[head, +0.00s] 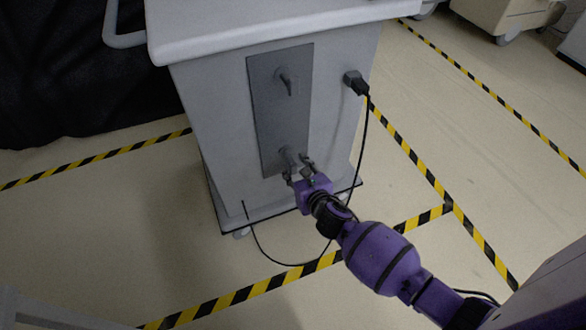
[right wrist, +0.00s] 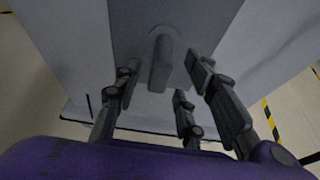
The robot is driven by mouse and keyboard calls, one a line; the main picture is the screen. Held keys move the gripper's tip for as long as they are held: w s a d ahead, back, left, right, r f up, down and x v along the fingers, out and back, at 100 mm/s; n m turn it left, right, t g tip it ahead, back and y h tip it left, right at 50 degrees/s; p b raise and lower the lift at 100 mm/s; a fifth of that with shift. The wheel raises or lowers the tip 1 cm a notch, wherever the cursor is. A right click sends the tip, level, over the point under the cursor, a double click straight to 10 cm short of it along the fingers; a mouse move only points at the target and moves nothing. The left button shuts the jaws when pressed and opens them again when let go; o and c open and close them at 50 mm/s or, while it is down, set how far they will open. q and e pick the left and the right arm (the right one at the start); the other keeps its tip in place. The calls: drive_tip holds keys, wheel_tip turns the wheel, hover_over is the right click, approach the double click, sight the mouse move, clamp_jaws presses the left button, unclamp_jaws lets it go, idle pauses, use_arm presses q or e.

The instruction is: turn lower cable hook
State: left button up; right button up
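The lower cable hook (head: 289,157) is a grey peg with a bar, low on a dark grey plate (head: 268,110) on the cart's side. In the right wrist view the lower hook (right wrist: 161,62) hangs down from its round mount. My right gripper (head: 300,170) is at the lower hook. In the right wrist view its fingers (right wrist: 166,88) are spread open, with the hook between and beyond them; I see no contact. The upper hook (head: 287,82) is higher on the same plate. My left gripper is not in view.
The pale grey cart (head: 210,105) stands on a beige floor with yellow-black tape (head: 430,180). A black plug (head: 355,82) on its side trails a cable (head: 361,150) down behind my right arm to the floor. Other carts (head: 505,15) stand far right.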

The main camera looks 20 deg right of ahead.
drive_tip(key=shift+x, duration=0.9)
clamp_jaws()
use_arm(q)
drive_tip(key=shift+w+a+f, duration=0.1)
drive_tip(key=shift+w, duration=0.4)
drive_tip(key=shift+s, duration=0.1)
